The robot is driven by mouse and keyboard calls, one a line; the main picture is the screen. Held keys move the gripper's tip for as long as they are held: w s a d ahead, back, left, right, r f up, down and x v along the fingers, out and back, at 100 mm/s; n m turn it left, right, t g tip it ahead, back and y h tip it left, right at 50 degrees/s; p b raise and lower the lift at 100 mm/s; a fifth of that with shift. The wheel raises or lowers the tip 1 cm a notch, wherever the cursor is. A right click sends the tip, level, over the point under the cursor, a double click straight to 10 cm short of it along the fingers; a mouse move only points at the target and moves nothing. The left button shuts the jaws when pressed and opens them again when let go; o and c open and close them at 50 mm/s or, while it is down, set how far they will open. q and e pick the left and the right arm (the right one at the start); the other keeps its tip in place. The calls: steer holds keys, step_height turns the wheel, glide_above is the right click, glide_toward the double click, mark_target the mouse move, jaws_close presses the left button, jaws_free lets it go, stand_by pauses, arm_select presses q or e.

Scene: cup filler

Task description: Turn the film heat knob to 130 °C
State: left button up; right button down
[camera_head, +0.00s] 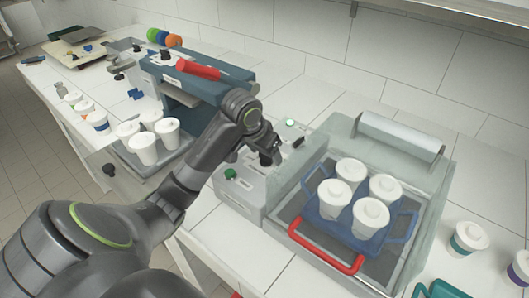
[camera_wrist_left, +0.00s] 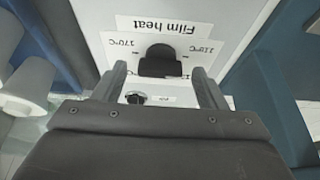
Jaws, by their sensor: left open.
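The film heat knob (camera_wrist_left: 160,62) is black and shows in the left wrist view on a pale panel (camera_wrist_left: 215,45). The "Film heat" label (camera_wrist_left: 178,25) is upside down there, with a 170 °C mark at left and a 110 °C mark at right. Other marks are partly hidden, and I cannot tell the setting exactly. My left gripper (camera_wrist_left: 158,72) is open, with one finger to each side of the knob; contact is not visible. In the head view my left gripper (camera_head: 268,155) is over the grey control box (camera_head: 240,195), and the knob is hidden. My right gripper is not visible.
A blue carrier (camera_head: 372,243) with white cups stands in a clear-walled unit right of the box, behind a red handle (camera_head: 325,252). A green button (camera_head: 230,173) is on the box. A blue machine (camera_head: 200,82) and more cups (camera_head: 143,147) are at left.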

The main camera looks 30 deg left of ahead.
arm_select(q)
steer(key=c, duration=1)
steer(key=shift+r+m+p, duration=0.2)
steer(key=shift+m+p, duration=0.2)
steer(key=shift+p, duration=0.3)
steer(key=m+p, duration=0.2)
steer(key=m+h+p, duration=0.1)
steer(key=p, duration=0.1)
steer(key=shift+a+r+m+g+h, duration=0.1)
steer(key=shift+a+m+g+h, duration=0.05)
steer(key=shift+m+g+h, duration=0.2)
steer(key=m+h+p, duration=0.1)
steer(key=m+p, duration=0.1)
steer(key=m, duration=0.1)
steer(key=shift+w+m+g, duration=0.15)
steer(key=shift+m+g, duration=0.2)
steer(key=shift+w+a+f+m+g+h, duration=0.15)
steer(key=shift+m+g+h, duration=0.15)
steer(key=shift+m, duration=0.6)
steer(key=shift+s+d+f+m+g+h, duration=0.15)
steer(key=shift+m+g, duration=0.15)
steer(key=shift+m, duration=0.6)
steer(key=shift+w+a, duration=0.1)
steer(key=o, duration=1)
